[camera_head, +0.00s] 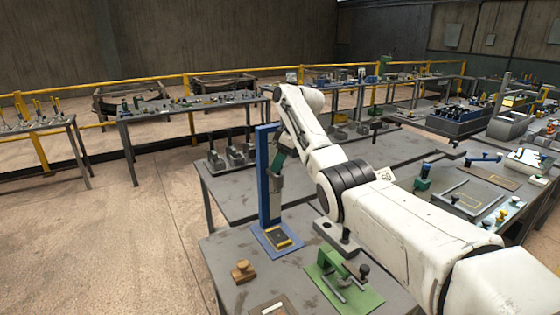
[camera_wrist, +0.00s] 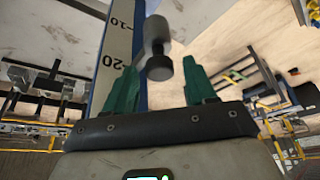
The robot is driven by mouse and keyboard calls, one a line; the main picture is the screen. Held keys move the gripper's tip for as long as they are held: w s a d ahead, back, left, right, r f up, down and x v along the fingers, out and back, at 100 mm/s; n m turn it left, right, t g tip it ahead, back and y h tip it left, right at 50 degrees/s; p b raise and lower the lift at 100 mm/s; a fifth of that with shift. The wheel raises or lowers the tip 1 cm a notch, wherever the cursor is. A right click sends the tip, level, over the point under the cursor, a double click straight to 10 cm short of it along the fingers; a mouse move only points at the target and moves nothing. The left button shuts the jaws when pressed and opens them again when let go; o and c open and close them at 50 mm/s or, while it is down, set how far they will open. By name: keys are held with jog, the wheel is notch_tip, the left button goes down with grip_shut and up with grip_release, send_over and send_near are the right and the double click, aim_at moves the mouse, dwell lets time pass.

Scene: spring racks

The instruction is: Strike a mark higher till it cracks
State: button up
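A tall blue rack post (camera_head: 265,170) stands upright on a blue base (camera_head: 264,247) at the near table, with a dark, yellow-edged piece on the base. In the wrist view a pale scale strip (camera_wrist: 117,40) with marks 10 and 20 shows on the post. A grey rod with a dark round end (camera_wrist: 158,66) shows between my fingers in that view. My gripper (camera_wrist: 160,88) has two green fingers, spread apart with gaps on both sides of the dark end. In the head view my gripper (camera_head: 278,165) is beside the post, partly hidden by my arm. No crack is discernible.
A wooden knobbed block (camera_head: 242,271) sits left on the near table (camera_head: 222,250). A green-based clamp device (camera_head: 345,285) stands right of the post. Grey weights (camera_head: 233,156) stand on the table behind. The floor at left is clear.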

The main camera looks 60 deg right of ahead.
jog(key=b+v, duration=0.2)
jog(key=v, duration=0.8)
jog(key=shift+r+b, duration=0.3)
jog(key=shift+r, duration=0.1)
jog(key=shift+s+f, duration=0.1)
jog(key=shift+s, duration=0.1)
